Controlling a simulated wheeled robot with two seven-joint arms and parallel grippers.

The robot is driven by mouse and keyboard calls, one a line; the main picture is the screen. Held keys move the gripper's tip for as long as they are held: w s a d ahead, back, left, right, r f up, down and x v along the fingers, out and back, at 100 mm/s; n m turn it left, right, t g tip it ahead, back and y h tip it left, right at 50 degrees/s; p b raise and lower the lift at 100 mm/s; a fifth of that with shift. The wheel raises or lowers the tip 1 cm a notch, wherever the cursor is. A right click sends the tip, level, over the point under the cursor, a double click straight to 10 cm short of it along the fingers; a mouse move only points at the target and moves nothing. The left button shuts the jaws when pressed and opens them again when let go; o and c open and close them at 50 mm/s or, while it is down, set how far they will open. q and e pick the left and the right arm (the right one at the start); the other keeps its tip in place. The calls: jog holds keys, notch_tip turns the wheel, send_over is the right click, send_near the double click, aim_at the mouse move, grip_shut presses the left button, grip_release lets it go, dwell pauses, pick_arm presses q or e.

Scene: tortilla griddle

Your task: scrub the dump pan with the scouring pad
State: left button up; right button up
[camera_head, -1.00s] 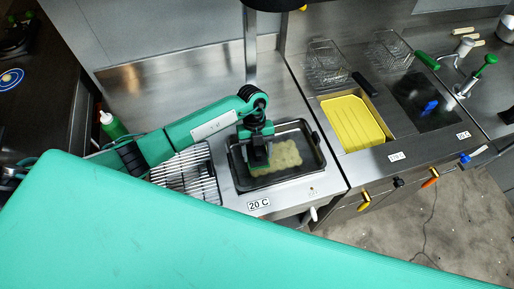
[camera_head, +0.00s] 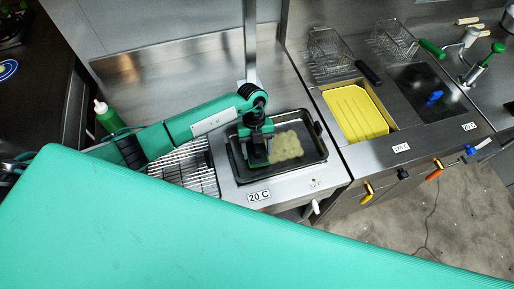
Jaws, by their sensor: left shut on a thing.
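The dump pan (camera_head: 309,168), a dark rectangular tray with a raised rim, sits on the steel counter. A pale yellowish patch of residue (camera_head: 287,146) covers the middle of its floor. My left gripper (camera_head: 258,158) points down over the left part of the pan, beside the patch. It is shut on the green scouring pad (camera_head: 257,160), which shows only in part beneath the fingers. I cannot tell whether the pad touches the pan floor. My right gripper is not in view.
A slatted metal grill (camera_head: 190,168) lies left of the pan, with a green bottle (camera_head: 106,117) behind it. A yellow tray (camera_head: 354,114) and wire baskets (camera_head: 328,50) stand to the right.

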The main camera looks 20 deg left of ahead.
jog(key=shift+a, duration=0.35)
pick_arm(q)
jog(key=shift+f+b, duration=0.5)
jog(key=shift+f, duration=0.1)
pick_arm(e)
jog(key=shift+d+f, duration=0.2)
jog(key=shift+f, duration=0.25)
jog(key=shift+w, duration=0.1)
pick_arm(q)
jog(key=o, duration=0.7)
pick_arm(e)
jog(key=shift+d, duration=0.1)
pick_arm(q)
jog(key=shift+r+p, duration=0.35)
jog(key=shift+r, duration=0.05)
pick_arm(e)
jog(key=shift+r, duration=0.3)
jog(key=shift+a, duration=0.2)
pick_arm(q)
jog(key=c, duration=0.7)
